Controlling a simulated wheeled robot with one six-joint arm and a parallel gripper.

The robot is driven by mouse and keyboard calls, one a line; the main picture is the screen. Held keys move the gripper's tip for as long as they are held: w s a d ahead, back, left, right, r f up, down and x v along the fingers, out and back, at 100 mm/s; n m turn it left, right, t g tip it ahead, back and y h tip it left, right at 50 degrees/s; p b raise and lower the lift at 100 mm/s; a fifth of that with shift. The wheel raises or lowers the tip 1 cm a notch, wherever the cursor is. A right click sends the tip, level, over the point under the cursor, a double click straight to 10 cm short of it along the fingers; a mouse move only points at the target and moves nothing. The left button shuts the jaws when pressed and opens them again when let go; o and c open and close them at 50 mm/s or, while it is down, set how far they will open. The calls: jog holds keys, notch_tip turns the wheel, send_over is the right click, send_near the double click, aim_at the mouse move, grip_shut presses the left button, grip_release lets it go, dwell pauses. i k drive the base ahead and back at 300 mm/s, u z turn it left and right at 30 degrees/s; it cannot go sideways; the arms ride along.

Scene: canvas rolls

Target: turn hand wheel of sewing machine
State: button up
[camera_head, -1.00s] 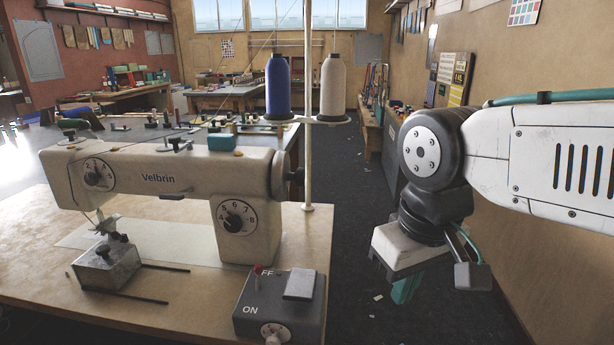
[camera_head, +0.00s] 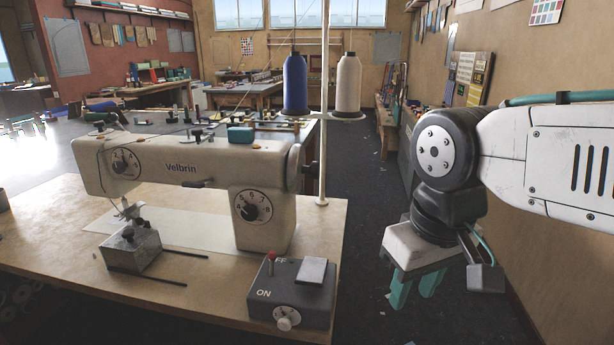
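The cream sewing machine (camera_head: 190,162) stands upright on a wooden table (camera_head: 60,230). Its hand wheel (camera_head: 295,168) is at the right end of the body, seen nearly edge-on, with a dark part on its right side. My gripper (camera_head: 415,288) hangs at the right, beyond the table's right edge and lower in the picture than the wheel. Its two teal fingers point down with a gap between them. It is open, empty and apart from the machine.
A thin pole (camera_head: 324,110) with a blue thread cone (camera_head: 295,82) and a white cone (camera_head: 348,83) stands just right of the wheel. A grey control box (camera_head: 290,290) sits at the table's front right. Dark floor lies between table and arm.

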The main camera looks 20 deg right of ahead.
aim_at(297, 167)
jog(key=k, duration=0.4)
jog(key=z, duration=1.35)
jog(key=i, duration=0.6)
jog(key=u, duration=0.45)
